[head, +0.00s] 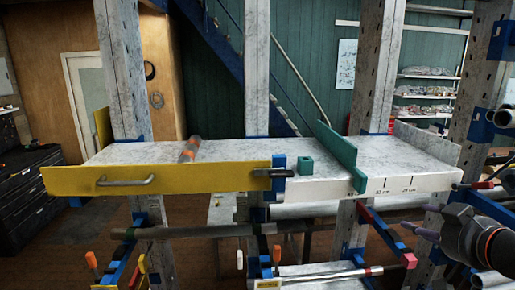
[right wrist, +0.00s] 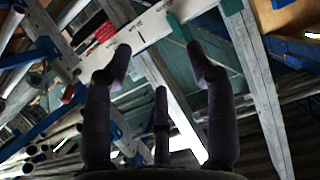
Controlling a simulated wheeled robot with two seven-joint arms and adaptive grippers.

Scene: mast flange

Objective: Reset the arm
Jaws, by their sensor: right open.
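My right arm enters the head view at the lower right, and its dark purple-grey gripper (head: 434,222) is in front of the rack's right end, below the shelf. In the right wrist view its fingers (right wrist: 158,60) stand spread apart, with nothing between them. The gripper is open and empty. The fingers point up toward the shelf's underside and posts in that view. My left gripper is not in the head view.
A grey shelf (head: 236,150) spans the rack, with a yellow front panel (head: 200,180) and handle at left. A green divider (head: 337,147), a small green block (head: 305,165) and a grey-orange cylinder (head: 189,149) are on it. Pipes (head: 499,118) lie on racks at far right.

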